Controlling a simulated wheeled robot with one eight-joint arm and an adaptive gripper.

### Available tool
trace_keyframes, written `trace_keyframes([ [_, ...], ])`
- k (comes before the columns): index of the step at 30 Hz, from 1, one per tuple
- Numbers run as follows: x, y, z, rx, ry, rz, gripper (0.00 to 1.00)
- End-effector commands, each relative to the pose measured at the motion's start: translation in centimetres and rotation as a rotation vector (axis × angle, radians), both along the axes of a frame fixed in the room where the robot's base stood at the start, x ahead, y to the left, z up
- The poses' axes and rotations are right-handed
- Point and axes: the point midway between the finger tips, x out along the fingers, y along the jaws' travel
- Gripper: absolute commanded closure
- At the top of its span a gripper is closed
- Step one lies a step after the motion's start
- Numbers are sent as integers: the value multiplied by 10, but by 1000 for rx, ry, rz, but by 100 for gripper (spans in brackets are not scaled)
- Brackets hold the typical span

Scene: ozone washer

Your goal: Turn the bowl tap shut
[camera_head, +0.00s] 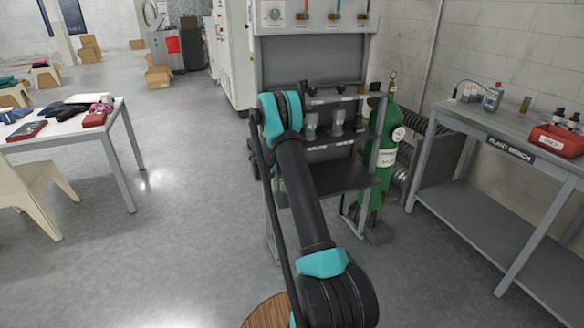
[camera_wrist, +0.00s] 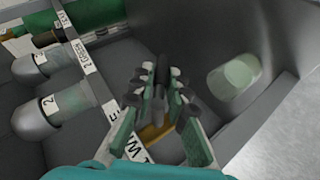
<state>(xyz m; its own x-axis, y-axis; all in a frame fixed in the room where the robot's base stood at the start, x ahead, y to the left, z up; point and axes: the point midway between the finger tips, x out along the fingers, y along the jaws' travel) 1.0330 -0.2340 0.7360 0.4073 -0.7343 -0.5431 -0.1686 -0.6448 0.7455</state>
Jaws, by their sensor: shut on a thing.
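In the wrist view my gripper (camera_wrist: 160,92) is shut on a slim dark piece (camera_wrist: 161,72), which looks like the bowl tap's handle. The fingers cover much of it, so which way the tap is turned cannot be told. A brass-coloured part (camera_wrist: 155,132) shows between the fingers, below their tips. My arm hides the gripper and tap there.
The grey rack (camera_head: 335,180) stands ahead, with a green gas cylinder (camera_head: 378,165) close on its right. The plant bench (camera_head: 520,155) is at right. A white table (camera_head: 65,138) is at left. Open floor (camera_head: 165,250) lies between table and rack.

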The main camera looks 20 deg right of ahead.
Motion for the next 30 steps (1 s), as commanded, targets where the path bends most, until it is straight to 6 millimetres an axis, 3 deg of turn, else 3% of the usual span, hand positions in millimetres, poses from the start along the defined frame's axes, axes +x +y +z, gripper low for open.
trace_keyframes([
  [18,0,-6,11,-537,-21,0,100],
  [30,0,-6,16,-701,-29,-1,100],
])
